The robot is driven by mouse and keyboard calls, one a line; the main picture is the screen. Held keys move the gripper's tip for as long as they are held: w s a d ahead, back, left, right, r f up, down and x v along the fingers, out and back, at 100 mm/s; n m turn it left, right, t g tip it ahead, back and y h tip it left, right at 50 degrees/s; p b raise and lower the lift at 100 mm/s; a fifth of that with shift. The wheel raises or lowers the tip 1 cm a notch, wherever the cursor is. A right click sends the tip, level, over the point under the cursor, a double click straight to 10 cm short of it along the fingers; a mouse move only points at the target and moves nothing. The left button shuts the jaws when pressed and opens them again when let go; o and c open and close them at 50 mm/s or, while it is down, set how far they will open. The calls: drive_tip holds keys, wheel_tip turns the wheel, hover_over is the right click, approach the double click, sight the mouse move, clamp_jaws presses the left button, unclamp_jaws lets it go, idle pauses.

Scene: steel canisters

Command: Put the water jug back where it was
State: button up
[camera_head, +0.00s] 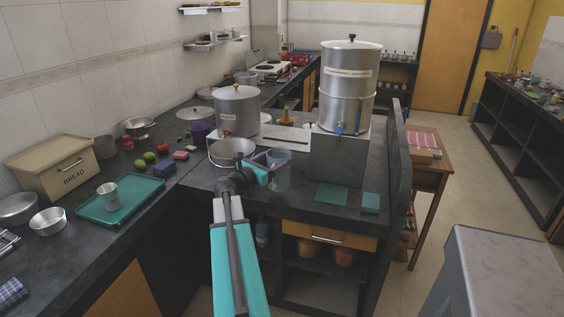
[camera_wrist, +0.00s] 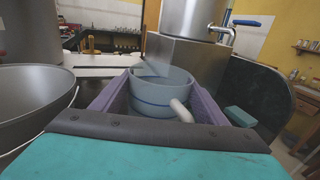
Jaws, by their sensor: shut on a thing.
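The water jug is a grey-blue round vessel with a darker blue band and a pale handle; it is in the middle of the wrist view (camera_wrist: 150,92) and in front of my gripper in the head view (camera_head: 279,169). The jug looks upright.
A steel pail (camera_head: 232,150) stands close left of my gripper. A large steel urn (camera_head: 348,85) with a blue-levered tap stands on a metal stand (camera_head: 337,160) behind right. Teal pads (camera_head: 331,194) lie to the right. A lidded pot (camera_head: 237,108) is behind the pail.

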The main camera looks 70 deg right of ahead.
sight(283, 153)
drive_tip(key=shift+d+f+p, duration=0.15)
drive_tip(key=shift+d+p, duration=0.15)
drive_tip(key=shift+d, duration=2.25)
drive_tip(key=shift+f+p, duration=0.3)
drive_tip(key=shift+f, duration=1.55)
drive_tip(key=o, duration=2.1)
drive_tip(key=shift+f, duration=0.1)
drive_tip(key=b+v, duration=0.1)
drive_tip(key=v, duration=1.1)
drive_tip(key=shift+b, duration=0.4)
